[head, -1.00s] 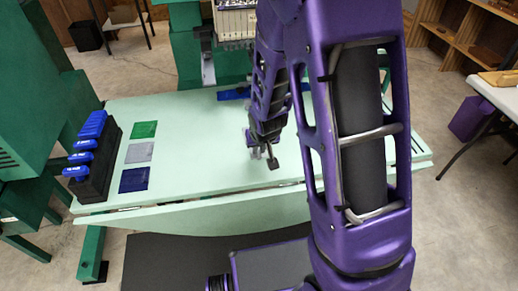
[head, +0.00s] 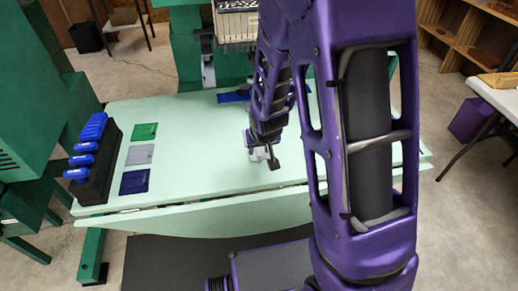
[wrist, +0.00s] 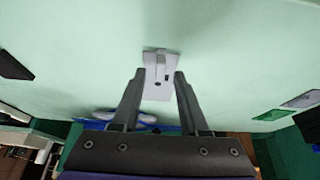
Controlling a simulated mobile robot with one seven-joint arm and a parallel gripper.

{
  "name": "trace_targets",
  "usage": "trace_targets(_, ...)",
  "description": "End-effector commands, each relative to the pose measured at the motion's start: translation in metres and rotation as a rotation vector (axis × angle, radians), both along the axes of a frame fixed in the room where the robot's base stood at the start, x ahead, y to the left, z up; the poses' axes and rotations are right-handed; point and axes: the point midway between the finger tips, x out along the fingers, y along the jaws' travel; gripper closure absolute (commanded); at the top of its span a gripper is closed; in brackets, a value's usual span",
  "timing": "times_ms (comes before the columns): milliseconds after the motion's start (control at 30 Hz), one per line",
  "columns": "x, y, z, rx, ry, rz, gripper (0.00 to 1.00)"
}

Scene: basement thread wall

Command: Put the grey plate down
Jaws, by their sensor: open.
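The grey plate (wrist: 158,77) is a small light-grey rectangular piece with a raised bar at one end and a dark hole. In the wrist view it lies between and just beyond the fingertips of my gripper (wrist: 157,73), with a visible gap to each finger. My gripper is open. In the head view the plate (head: 258,153) shows as a small pale patch at the table's middle, partly hidden by my gripper (head: 272,161). It appears to rest on the pale green table (head: 200,165); exact contact is hard to see.
Green (head: 144,131), grey (head: 139,154) and blue (head: 134,181) flat squares lie in a row at the table's left. A black rack with blue handles (head: 98,172) stands beside them. A green machine (head: 186,45) stands behind. Table surface around the gripper is clear.

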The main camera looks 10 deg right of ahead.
Motion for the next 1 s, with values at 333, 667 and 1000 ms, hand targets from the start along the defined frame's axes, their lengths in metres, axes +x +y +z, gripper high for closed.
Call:
trace_targets(333,-0.030,0.001,0.066,0.000,-0.005,0.001,0.56)
trace_targets(667,-0.045,0.000,0.095,0.001,-0.001,0.000,0.56)
trace_targets(1000,-0.047,0.000,0.096,0.000,0.000,0.000,0.56)
